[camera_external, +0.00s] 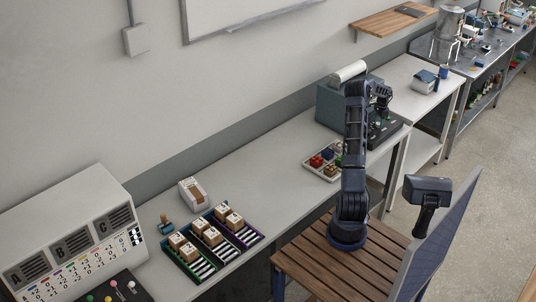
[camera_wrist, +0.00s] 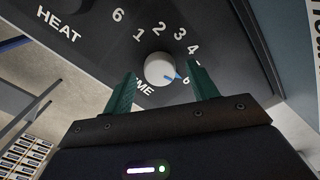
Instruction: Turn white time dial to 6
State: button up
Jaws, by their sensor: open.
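The white time dial (camera_wrist: 160,69) shows in the wrist view on a dark panel, with numbers around it and the partly hidden word TIME below. Its blue pointer points to the lower right, by a number partly covered by a finger. My gripper (camera_wrist: 163,85) is open, with one green finger on each side of the dial. I cannot tell whether the fingers touch it. In the external view my gripper (camera_external: 380,95) is at the front of the grey-blue machine (camera_external: 333,105), and the dial is too small to make out.
Another dark knob marked HEAT (camera_wrist: 58,25) is at the upper left of the panel. A tray of coloured items (camera_external: 322,162) lies on the bench left of my arm. Boxes in coloured racks (camera_external: 211,240) stand farther left. The bench between them is clear.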

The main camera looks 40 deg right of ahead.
aim_at(379, 123)
notch_tip(379, 123, up, 10)
dwell(0.5)
jog(key=shift+m, duration=0.5)
notch_tip(379, 123, down, 11)
jog(key=shift+r, duration=0.15)
dwell(0.3)
jog(key=c, duration=1)
